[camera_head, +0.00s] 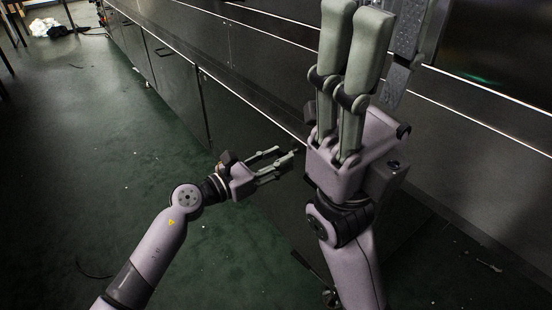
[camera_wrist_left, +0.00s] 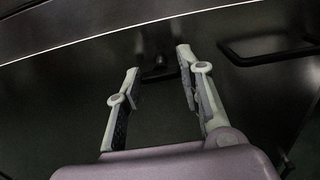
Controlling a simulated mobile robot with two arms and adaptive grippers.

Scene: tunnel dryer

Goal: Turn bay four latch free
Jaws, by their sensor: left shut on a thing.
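My left gripper (camera_head: 284,156) reaches in from the left, low in front of the dark cabinet face. In the left wrist view its pale fingers (camera_wrist_left: 157,82) stand on both sides of a small dark latch (camera_wrist_left: 159,72) on the dark panel. The gripper is shut on this latch, with the fingers held apart by it. The latch's turn angle is hard to read in the dark. In the head view the latch is too small and dark to make out. My right gripper (camera_head: 384,42) is large in the foreground, fingers pointing up, open and empty.
A dark bar handle (camera_wrist_left: 268,55) sits right of the latch in the left wrist view. The long row of dark metal panels (camera_head: 180,75) runs along the right side. The green floor (camera_head: 100,150) at left is mostly clear, with white cloth (camera_head: 46,27) far off.

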